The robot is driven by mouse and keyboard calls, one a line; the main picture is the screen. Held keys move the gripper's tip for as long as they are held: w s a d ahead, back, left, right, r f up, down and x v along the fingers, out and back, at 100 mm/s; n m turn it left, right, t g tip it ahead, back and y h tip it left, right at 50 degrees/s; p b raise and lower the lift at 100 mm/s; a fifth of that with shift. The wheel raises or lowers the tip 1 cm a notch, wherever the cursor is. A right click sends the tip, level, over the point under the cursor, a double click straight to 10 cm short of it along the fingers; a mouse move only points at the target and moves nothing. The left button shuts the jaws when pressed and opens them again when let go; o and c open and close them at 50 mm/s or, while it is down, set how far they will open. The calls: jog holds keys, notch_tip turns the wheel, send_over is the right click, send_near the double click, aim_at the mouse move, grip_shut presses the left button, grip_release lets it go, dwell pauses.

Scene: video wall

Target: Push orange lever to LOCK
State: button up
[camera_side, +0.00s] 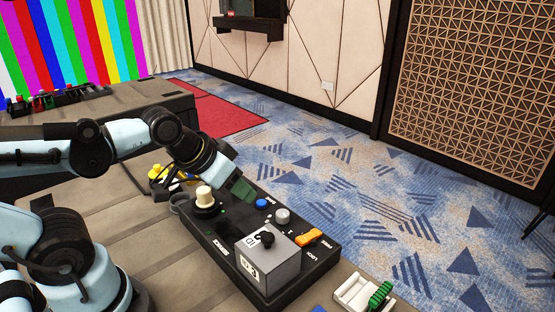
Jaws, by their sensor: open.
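The orange lever (309,237) sits near the right edge of a black control panel (222,236), beside a grey box. White lettering is near it, but the label it points to is too small to read surely. My gripper (243,190) is over the far left end of the panel, tilted down, near the cream knob and the blue button. It is apart from the lever and appears empty. Its fingertips are small and dark green here, and the gap between them is hard to make out.
The panel also carries a cream knob (204,196), a blue button (262,203), a grey knob (283,215) and a grey box (267,262) with a black knob. A white holder (354,294) with a green coiled item (380,295) stands at the lower right. Yellow items (157,172) lie behind the panel.

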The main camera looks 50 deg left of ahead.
grip_shut()
dwell(1.6)
